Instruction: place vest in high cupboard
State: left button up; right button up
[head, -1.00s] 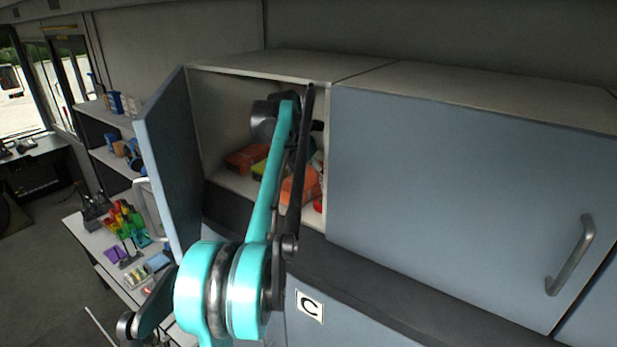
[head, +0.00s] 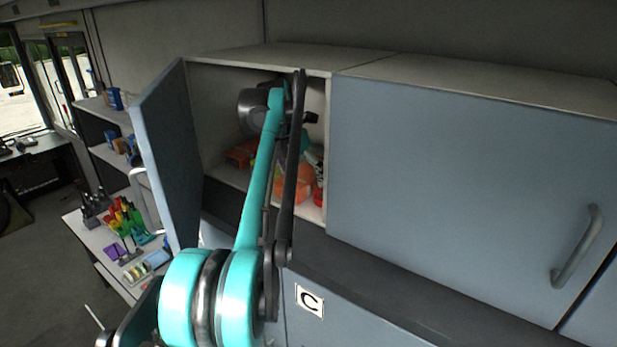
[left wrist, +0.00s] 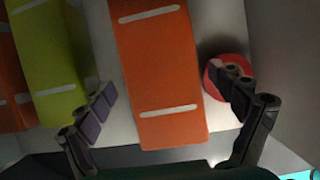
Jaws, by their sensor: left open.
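The high cupboard (head: 265,55) stands open, its blue-grey door (head: 168,150) swung to the left. My left arm reaches into it, and the arm hides the gripper's fingers in the head view. In the left wrist view my left gripper (left wrist: 160,82) is open. An orange vest (left wrist: 160,60) with pale stripes lies folded on the shelf between its fingers, with gaps at both sides. A yellow-green folded vest (left wrist: 55,60) lies to its left, by the left finger. Orange also shows inside the cupboard in the head view (head: 293,184). My right gripper is out of view.
A red round thing (left wrist: 240,60) sits behind the right finger, close to the cupboard's side wall. Another orange folded piece (left wrist: 12,85) lies at far left. A closed cupboard (head: 450,180) adjoins on the right. Shelves and a cluttered counter (head: 88,232) are at left.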

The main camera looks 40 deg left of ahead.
aim_at(284, 190)
pick_arm(q)
jog(key=s, duration=0.2)
jog(key=s+b, duration=0.1)
jog(key=s, duration=0.2)
jog(key=s+d+b, duration=0.1)
jog(key=s, duration=0.2)
jog(key=shift+s, duration=0.1)
jog(key=shift+s+d, duration=0.1)
jog(key=shift+s, duration=0.55)
jog(key=shift+r, duration=0.1)
jog(key=shift+s, duration=0.1)
